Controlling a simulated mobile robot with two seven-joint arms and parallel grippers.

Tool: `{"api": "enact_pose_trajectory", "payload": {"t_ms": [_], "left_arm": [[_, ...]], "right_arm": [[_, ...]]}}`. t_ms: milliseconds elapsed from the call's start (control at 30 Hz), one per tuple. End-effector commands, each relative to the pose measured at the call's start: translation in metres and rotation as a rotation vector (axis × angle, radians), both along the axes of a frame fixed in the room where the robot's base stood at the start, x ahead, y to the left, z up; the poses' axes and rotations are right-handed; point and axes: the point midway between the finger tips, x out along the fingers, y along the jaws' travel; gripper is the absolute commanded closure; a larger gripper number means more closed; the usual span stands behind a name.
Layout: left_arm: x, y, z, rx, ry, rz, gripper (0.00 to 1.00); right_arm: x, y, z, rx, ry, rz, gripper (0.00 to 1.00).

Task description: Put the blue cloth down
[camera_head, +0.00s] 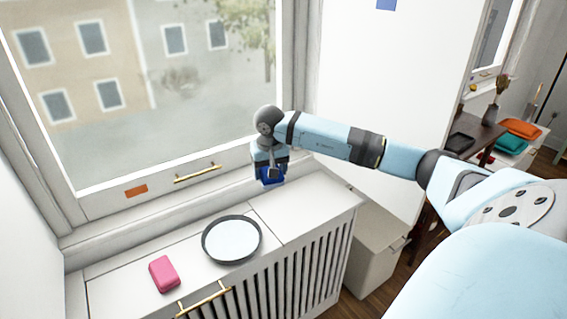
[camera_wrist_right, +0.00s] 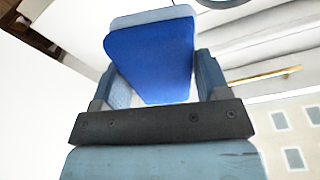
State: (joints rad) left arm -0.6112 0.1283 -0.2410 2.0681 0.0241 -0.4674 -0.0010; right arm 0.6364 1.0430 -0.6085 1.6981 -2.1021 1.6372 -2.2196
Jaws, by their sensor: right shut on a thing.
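The blue cloth (camera_wrist_right: 152,62) is a deep blue block-like piece with a paler edge, filling the space between the fingers in the right wrist view. My right gripper (camera_head: 270,178) is shut on it. In the head view the cloth shows as a small dark blue patch (camera_head: 272,175) under the gripper, in front of the window sill and near the right part of the white radiator cover (camera_head: 290,205). I cannot tell whether the cloth touches the cover top. My left gripper is not in view.
A round dark-rimmed dish (camera_head: 232,240) and a pink block (camera_head: 164,274) stand on the cover to the left. The cover top right of the dish is clear. The window with a brass handle (camera_head: 198,172) rises behind. A white cabinet (camera_head: 372,250) stands lower right.

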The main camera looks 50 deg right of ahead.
Motion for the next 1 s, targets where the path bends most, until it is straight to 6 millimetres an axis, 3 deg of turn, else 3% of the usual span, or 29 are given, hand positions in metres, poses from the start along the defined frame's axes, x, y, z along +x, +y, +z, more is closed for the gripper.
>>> {"api": "enact_pose_trajectory", "payload": {"t_ms": [33,100,267,433,800,1000], "left_arm": [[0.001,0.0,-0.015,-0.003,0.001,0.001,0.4],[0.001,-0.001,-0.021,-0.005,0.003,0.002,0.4],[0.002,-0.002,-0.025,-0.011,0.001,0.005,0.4],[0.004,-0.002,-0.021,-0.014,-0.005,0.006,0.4],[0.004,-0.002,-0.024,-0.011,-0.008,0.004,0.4],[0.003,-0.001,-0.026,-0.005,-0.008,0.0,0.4]], "right_arm": [[0.001,-0.018,-0.013,0.001,-0.003,-0.032,0.5],[0.002,-0.037,-0.015,0.004,-0.007,-0.063,0.5],[0.002,-0.059,-0.019,0.009,-0.011,-0.099,0.5],[0.002,-0.062,-0.047,0.011,-0.009,-0.106,0.5],[0.002,-0.061,-0.144,0.013,-0.01,-0.106,0.5],[0.002,-0.062,-0.169,0.01,-0.013,-0.105,0.5]]}}
